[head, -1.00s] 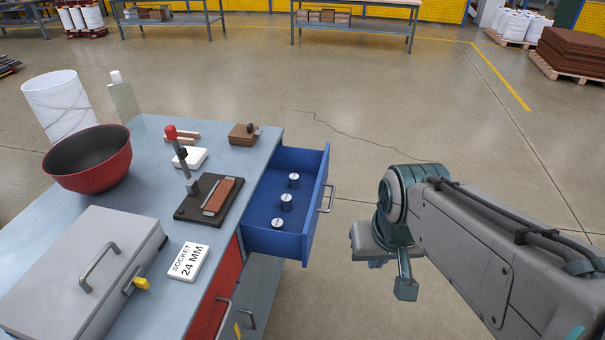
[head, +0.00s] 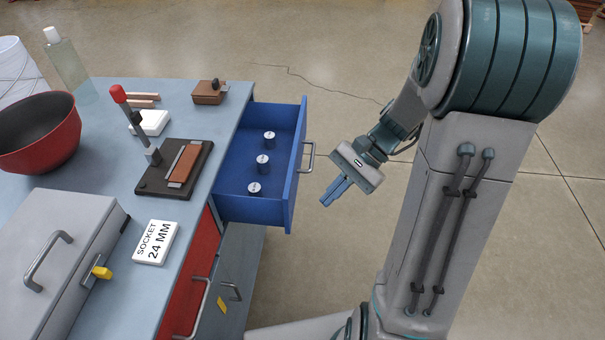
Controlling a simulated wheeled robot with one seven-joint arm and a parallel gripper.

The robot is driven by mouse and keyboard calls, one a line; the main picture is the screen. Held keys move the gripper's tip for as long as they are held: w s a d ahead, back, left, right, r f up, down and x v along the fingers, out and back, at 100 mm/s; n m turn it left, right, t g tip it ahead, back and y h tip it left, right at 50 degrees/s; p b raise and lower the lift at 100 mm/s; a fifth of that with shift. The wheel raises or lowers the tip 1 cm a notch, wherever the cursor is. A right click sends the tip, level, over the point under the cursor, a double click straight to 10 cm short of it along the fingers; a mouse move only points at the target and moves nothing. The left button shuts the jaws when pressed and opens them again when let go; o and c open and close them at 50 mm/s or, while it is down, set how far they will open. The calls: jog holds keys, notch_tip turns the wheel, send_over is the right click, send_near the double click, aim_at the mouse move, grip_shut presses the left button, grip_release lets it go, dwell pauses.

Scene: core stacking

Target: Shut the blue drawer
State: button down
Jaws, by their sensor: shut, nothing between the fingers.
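The blue drawer (head: 262,208) stands open at the right side of the grey-blue workbench (head: 175,97). My gripper (head: 328,203) is to the right of the drawer front, just below the handle in the picture. Its blue fingers are shut and empty, pointing down and left. A gap of floor shows between the fingers and the drawer front.
On the bench are a red bowl (head: 40,135), a grey metal box (head: 55,245), a lever press (head: 165,178) and a "SOCKET 24 MM" sign (head: 156,242). A red drawer (head: 190,285) sits below the bench top, left of the blue one.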

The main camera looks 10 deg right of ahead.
jog(key=w+d+f+m+t+y+b, duration=0.2)
jog(key=w+d+f+m+y, duration=0.2)
jog(key=w+f+m+y, duration=0.15)
jog(key=m+t+y+b, duration=0.2)
jog(key=m+t+y, duration=0.1)
jog(key=m+t, duration=0.3)
send_near(295, 185)
jog(key=p+x, duration=0.1)
jog(key=x, duration=0.5)
jog(key=shift+a, duration=0.45)
